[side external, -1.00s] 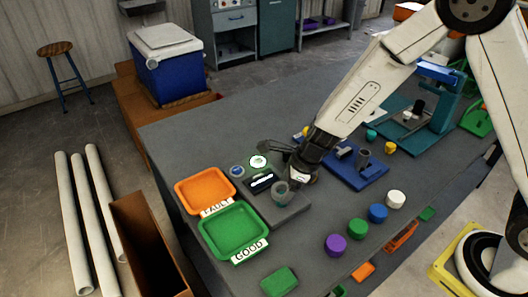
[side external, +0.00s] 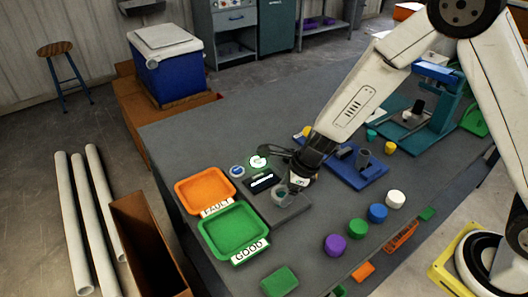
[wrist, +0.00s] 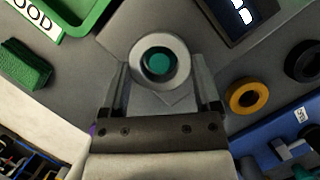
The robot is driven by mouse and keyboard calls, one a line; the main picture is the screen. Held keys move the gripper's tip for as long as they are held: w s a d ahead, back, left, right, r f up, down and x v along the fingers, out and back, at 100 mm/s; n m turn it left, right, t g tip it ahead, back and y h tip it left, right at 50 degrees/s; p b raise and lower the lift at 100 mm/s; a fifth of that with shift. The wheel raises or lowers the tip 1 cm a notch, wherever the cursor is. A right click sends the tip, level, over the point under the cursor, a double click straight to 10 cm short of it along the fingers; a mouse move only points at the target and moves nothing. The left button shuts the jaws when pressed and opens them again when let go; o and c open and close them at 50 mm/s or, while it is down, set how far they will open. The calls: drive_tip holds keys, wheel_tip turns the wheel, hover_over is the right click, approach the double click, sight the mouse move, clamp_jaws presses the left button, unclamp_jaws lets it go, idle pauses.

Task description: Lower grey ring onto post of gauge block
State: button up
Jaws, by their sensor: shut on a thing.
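The grey ring (side external: 281,195) is in my gripper (side external: 293,183), low over the grey gauge block (side external: 291,211) in the side view. In the wrist view the ring (wrist: 140,52) lies flat between the fingertips of my gripper (wrist: 160,82), its hole facing the camera. The ring hides the lower part of the post.
A dark display (side external: 262,182) stands beside the ring. Green (side external: 232,228) and orange (side external: 204,188) trays lie to the left. A blue fixture (side external: 367,177) is to the right, and purple (side external: 335,244), green, blue and white pieces stand in front. An orange ring (wrist: 247,95) shows in the wrist view.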

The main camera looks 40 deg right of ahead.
drive_tip(key=shift+f, duration=0.9)
idle(0.7)
idle(0.3)
drive_tip(key=o, duration=1.3)
drive_tip(key=shift+r, duration=0.15)
drive_tip(key=shift+r, duration=3.8)
drive_tip(key=shift+s+d, duration=0.1)
